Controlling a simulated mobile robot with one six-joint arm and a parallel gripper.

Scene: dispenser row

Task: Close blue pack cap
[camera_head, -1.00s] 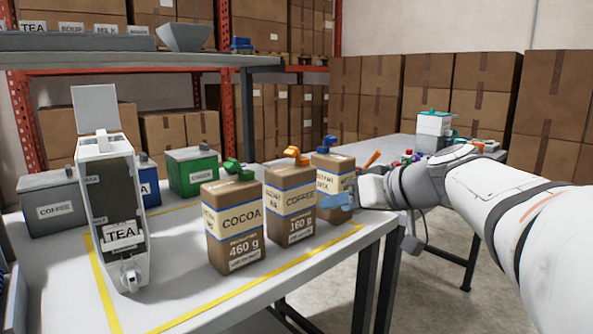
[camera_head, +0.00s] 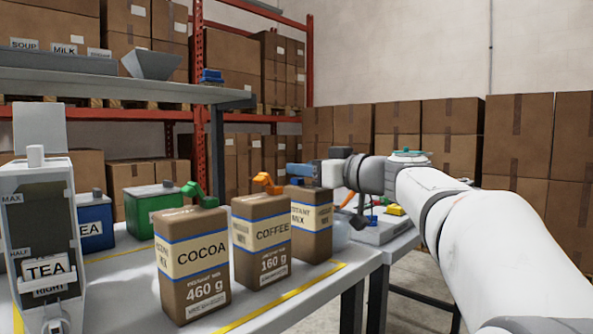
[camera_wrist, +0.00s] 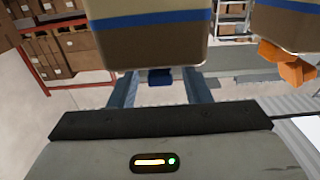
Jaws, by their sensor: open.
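The brown pack marked MIX (camera_head: 308,225) stands rightmost of the three packs on the table. Its blue cap (camera_wrist: 160,76) shows in the wrist view between the fingers, at the pack's top edge. In the head view I cannot tell the cap from the blue fingers. My gripper (camera_head: 299,171) is level, just above the pack's top, its fingers pointing left. It is open; the wrist view shows its two blue fingers (camera_wrist: 160,90) apart. I cannot tell whether they touch the cap.
The COFFEE pack (camera_head: 261,240) with an orange cap (camera_head: 267,183) stands close left. The COCOA pack (camera_head: 194,265) has a raised green cap (camera_head: 199,193). A TEA dispenser (camera_head: 45,240) stands at far left. Blue (camera_head: 94,222) and green (camera_head: 153,208) bins stand behind.

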